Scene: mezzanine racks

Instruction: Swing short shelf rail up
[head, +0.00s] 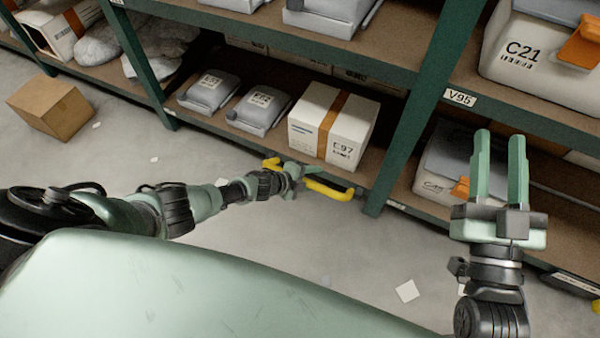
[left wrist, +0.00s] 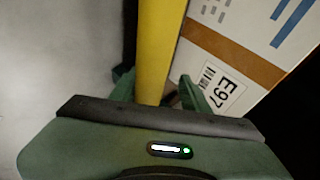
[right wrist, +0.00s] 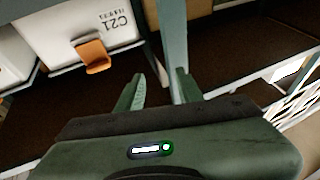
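The short shelf rail (head: 328,188) is a yellow bar with dark parts, low along the front edge of the bottom shelf, before the white E97 box. My left gripper (head: 293,174) is at the rail, hiding part of it. In the left wrist view the yellow rail (left wrist: 158,50) runs between the two fingers of my left gripper (left wrist: 155,92). The fingers stand apart, with a gap visible on the right side of the bar. My right gripper (head: 499,165) is raised at the right, open and empty, in front of the rack.
The E97 box (head: 308,118) with a brown band sits just behind the rail. Two grey packages (head: 258,110) lie left of it. A green upright (head: 408,130) stands right of the rail. A cardboard box (head: 50,107) is on the floor at left. The floor before the rail looks mostly clear.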

